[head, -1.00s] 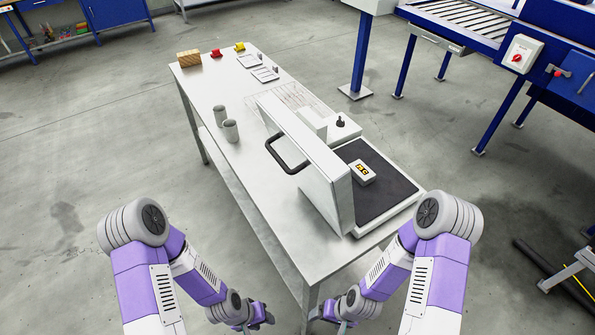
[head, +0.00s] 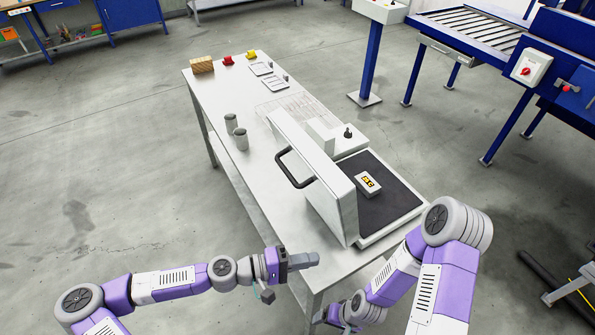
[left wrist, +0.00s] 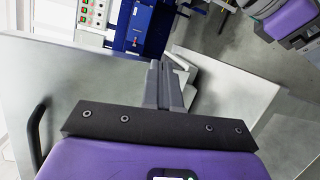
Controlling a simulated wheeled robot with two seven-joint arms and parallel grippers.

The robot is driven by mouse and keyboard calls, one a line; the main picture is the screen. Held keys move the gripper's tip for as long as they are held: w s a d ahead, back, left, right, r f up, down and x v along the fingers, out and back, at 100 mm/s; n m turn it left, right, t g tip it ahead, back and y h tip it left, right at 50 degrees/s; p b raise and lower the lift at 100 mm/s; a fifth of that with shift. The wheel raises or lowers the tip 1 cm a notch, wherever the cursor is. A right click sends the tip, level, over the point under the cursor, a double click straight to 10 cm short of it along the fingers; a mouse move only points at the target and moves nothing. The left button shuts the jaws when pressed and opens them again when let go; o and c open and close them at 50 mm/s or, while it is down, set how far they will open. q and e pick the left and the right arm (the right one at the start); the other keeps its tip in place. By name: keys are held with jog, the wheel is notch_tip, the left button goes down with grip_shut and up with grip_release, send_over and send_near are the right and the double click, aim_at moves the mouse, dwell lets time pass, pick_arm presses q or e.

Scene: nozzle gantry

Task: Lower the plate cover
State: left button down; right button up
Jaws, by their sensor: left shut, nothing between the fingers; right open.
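The plate cover (head: 312,180) is a white slab standing raised, leaning slightly, along the left side of the dark plate (head: 384,208). Its black handle (head: 291,173) sticks out to the left; a black handle also shows at the left edge of the left wrist view (left wrist: 36,132). My left gripper (head: 312,260) is shut and empty, near the table's near end, below the cover in the picture and apart from the handle. Its closed fingers also show in the left wrist view (left wrist: 168,84). My right gripper (head: 325,316) is open, low by the table's near end, partly hidden.
A wooden block and red and yellow items sit at the far end.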

pick_arm(q)
jog(key=w+a+r+n+t+h, duration=0.1)
jog(key=w+a+r+t, duration=0.3)
jog(key=a+r, duration=0.4)
jog(key=t+p, duration=0.1)
jog(key=t, duration=0.2)
send_near(309, 170)
jog(key=shift+n, duration=0.3)
jog(key=p+x, duration=0.3)
jog(key=x, duration=0.3)
jog(key=shift+w+d+r, duration=0.15)
jog(key=shift+d+r, duration=0.05)
jog(key=shift+d, duration=0.15)
jog(key=shift+r, duration=0.1)
